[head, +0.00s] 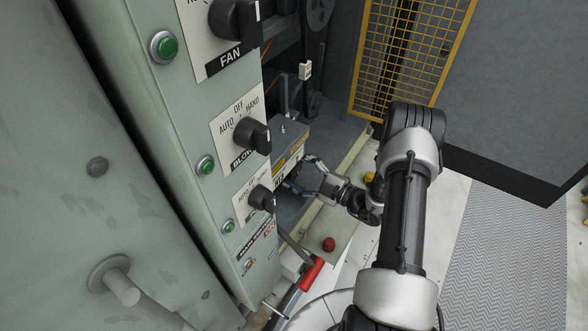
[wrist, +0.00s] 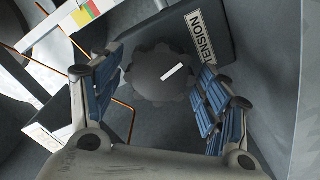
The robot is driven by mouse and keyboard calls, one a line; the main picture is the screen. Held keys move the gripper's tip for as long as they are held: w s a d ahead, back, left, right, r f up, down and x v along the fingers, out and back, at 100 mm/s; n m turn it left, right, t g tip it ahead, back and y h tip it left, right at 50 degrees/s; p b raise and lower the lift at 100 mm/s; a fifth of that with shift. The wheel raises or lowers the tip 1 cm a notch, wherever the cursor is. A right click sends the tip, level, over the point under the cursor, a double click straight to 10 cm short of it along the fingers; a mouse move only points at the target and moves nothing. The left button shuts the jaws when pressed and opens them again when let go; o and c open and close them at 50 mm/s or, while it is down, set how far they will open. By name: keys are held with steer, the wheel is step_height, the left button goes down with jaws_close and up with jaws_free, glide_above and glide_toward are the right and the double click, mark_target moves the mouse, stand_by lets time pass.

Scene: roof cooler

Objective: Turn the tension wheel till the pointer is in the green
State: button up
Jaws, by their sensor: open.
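The tension wheel (wrist: 158,84) is a dark grey knob with a scalloped rim and a white mark on its face. It sits between the two blue-padded fingers of my gripper (wrist: 160,66) in the wrist view. The fingers are open, one on each side of the wheel, with visible gaps. A TENSION label (wrist: 202,37) is beside the wheel. A scale with red, yellow and green bands (wrist: 86,16) is at the upper left; I cannot make out its pointer. In the head view my gripper (head: 303,181) is beside a grey box (head: 292,134), and the wheel is hidden.
A green-grey cabinet with FAN (head: 233,20) and other selector knobs stands left of my arm. A yellow mesh guard (head: 410,50) stands behind. Orange wires (wrist: 122,112) run near the wheel.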

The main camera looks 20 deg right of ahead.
steer(key=v, duration=1)
steer(key=shift+s+d, duration=0.25)
steer(key=shift+s, duration=0.1)
